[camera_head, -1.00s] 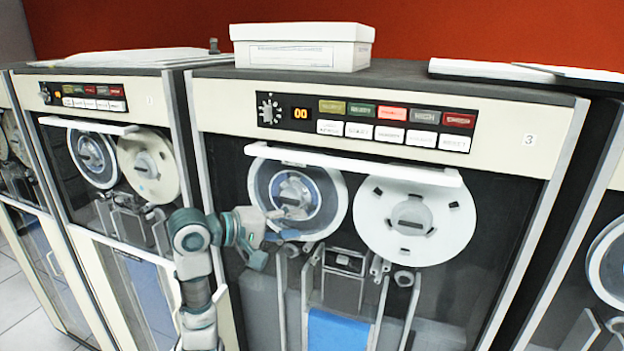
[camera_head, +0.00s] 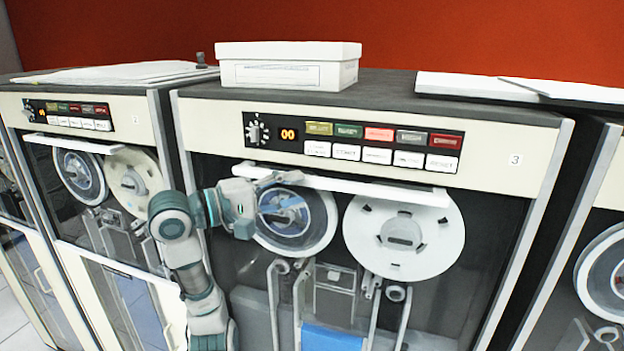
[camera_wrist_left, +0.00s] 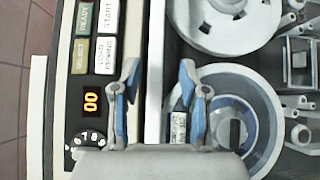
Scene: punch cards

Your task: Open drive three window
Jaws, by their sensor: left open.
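Drive three (camera_head: 515,160) stands in the middle of the head view, marked with a 3. Its dark glass window (camera_head: 440,300) is closed over two reels, with a long white handle bar (camera_head: 390,190) along its top edge. My left gripper (camera_head: 283,188) is open at the left part of this bar. In the left wrist view, the handle bar (camera_wrist_left: 155,75) runs between the two spread fingers of the left gripper (camera_wrist_left: 158,72). I cannot tell whether either finger touches it. My right gripper is not in view.
A button panel (camera_head: 355,143) with a lit 00 display sits just above the bar. A white box (camera_head: 288,72) and papers (camera_head: 510,88) lie on top. Another drive (camera_head: 75,125) stands to the left, and one more window (camera_head: 600,260) is at the right edge.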

